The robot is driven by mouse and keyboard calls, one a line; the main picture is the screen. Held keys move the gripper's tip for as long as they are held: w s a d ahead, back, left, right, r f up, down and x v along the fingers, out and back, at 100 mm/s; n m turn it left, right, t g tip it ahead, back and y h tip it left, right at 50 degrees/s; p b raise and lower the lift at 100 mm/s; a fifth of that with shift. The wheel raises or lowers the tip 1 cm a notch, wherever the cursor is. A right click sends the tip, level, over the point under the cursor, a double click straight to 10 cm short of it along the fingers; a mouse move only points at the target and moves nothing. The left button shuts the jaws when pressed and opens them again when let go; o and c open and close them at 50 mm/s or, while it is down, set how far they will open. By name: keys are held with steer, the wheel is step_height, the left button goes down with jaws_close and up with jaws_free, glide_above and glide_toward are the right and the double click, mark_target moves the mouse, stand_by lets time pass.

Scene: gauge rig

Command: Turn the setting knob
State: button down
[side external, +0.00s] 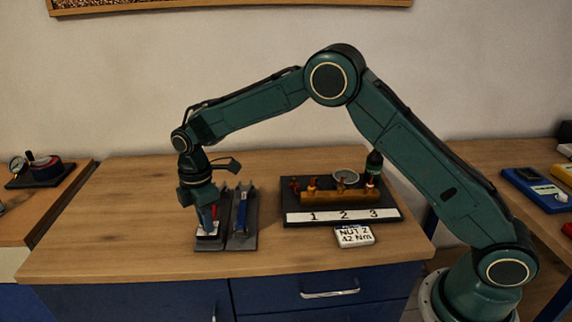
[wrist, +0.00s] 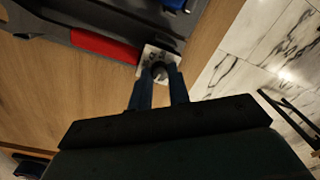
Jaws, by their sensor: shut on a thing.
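The setting knob (wrist: 158,71) is a small grey round knob at the end of a red-handled tool. A white plate with dark marks (wrist: 147,56) lies around it; the marks are too small to read. My gripper (wrist: 159,84) points down over the knob, with its two blue fingers shut on it from either side. In the side view my gripper (side external: 207,222) is at the front of the dark tool cradle and largely hides the knob. The red handle (wrist: 104,46) runs away from the knob along the cradle.
A blue-handled tool (side external: 241,215) lies in the dark cradle (side external: 240,243) just to the right. Further right are a dark board (side external: 391,216) with a brass bar (side external: 335,198), a gauge (side external: 345,176) and numbers 1 to 3. A card (side external: 354,236) reads "NUT 2 42 Nm". The bench's left side is clear.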

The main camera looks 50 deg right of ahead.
steer(key=c, duration=1.3)
jaws_free()
steer(key=shift+r, duration=0.1)
step_height(320, 180, up, 14)
steer(key=shift+w, duration=0.2)
